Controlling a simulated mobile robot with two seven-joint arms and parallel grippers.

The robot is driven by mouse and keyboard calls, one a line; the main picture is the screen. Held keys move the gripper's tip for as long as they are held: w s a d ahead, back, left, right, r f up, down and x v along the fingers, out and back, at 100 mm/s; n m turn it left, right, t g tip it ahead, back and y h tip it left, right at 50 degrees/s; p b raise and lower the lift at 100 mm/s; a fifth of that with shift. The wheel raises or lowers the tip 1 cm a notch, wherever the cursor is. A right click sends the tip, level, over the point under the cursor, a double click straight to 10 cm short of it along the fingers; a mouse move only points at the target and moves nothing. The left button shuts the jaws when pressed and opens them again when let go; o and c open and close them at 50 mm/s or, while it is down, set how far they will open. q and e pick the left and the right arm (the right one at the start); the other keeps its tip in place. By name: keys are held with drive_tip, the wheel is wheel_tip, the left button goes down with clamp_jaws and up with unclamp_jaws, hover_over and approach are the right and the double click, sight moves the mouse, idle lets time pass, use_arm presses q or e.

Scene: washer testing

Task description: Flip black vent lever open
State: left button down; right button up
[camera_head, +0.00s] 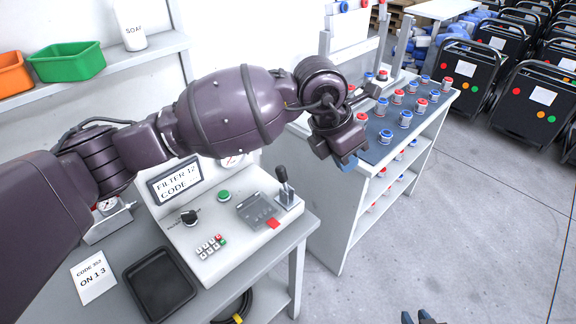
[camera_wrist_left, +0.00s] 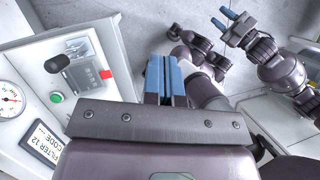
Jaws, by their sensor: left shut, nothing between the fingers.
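The black lever (camera_head: 282,178) stands upright on a small grey base at the right rear corner of the white control panel (camera_head: 215,262). In the left wrist view the lever (camera_wrist_left: 57,63) is at the left, well to the side of my fingers. My left gripper (camera_head: 347,164) is shut and empty, above and to the right of the lever, not touching it. Its blue fingers show pressed together in the left wrist view (camera_wrist_left: 165,78). My right gripper (camera_head: 416,317) shows only its fingertips at the bottom edge; in the left wrist view (camera_wrist_left: 229,18) its blue fingers are apart and empty.
The panel carries a green button (camera_head: 224,196), a black knob (camera_head: 189,217), small keys and a "FILTER 12" display (camera_head: 177,183). A black tray (camera_head: 160,285) lies in front. A shelf unit (camera_head: 345,222) with red and blue parts stands at right.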

use_arm(q)
drive_tip(key=w+a+f+n+t+y, duration=0.1)
drive_tip(key=w+a+n+y, duration=0.1)
drive_tip(key=w+a+y, duration=0.2)
drive_tip(key=a+y, duration=0.1)
drive_tip(key=a, duration=0.2)
drive_tip(key=shift+a+f+t+y, duration=0.25)
drive_tip(key=shift+a+t+y, duration=0.05)
drive_tip(key=shift+a, duration=0.05)
use_arm(e)
drive_tip(key=shift+w, duration=0.4)
use_arm(q)
hover_over(286, 183)
drive_tip(key=s+d, duration=0.1)
drive_tip(key=s, duration=0.1)
drive_tip(key=s+d+x, duration=0.1)
drive_tip(key=s+x, duration=0.1)
drive_tip(key=x, duration=0.8)
drive_tip(key=shift+w+a+f+p, duration=0.3)
drive_tip(key=shift+w+f+p, duration=0.15)
drive_tip(key=shift+w+f, duration=0.15)
drive_tip(key=shift+f, duration=0.1)
use_arm(e)
drive_tip(key=shift+d+r, duration=0.1)
drive_tip(key=shift+r, duration=0.35)
